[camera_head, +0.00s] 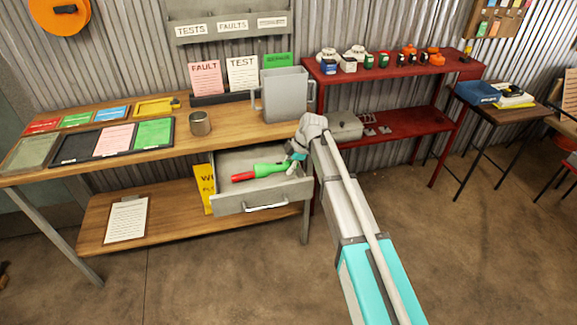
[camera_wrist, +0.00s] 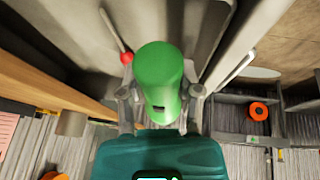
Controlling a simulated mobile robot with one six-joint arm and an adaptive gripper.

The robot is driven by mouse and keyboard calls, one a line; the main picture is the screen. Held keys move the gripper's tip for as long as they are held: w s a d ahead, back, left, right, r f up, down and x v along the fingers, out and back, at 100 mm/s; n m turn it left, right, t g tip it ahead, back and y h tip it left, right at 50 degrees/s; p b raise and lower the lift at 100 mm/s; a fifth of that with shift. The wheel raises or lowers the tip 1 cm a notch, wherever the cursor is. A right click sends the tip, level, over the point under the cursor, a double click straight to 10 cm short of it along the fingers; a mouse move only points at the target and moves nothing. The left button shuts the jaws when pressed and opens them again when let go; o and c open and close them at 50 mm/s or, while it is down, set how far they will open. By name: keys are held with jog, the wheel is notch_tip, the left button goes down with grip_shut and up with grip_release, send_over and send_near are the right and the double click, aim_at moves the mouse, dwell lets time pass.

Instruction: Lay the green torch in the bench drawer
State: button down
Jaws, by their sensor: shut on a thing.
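The bench drawer (camera_head: 283,197) is pulled out under the wooden bench, its grey front and handle facing me. My gripper (camera_head: 293,158) is over the drawer's right part, shut on the green torch (camera_head: 268,169). In the wrist view the green torch (camera_wrist: 158,75) sits between the two fingers of my gripper (camera_wrist: 160,92). The torch points left over the drawer's inside; I cannot tell whether it touches the floor. A red-handled tool (camera_head: 243,176) shows at its left end; in the wrist view the red handle (camera_wrist: 126,57) with a thin shaft lies apart beyond the torch.
A grey jug (camera_head: 285,95) and a metal tin (camera_head: 200,123) stand on the bench (camera_head: 235,133) above the drawer. A clipboard (camera_head: 127,219) and a yellow sign (camera_head: 204,190) are on the lower shelf. A red shelf unit (camera_head: 400,127) stands right. The floor in front is clear.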

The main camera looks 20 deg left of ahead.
jog(key=shift+f+b, duration=3.5)
jog(key=shift+f, duration=0.25)
jog(key=shift+c, duration=1)
grip_release()
jog(key=shift+r, duration=0.1)
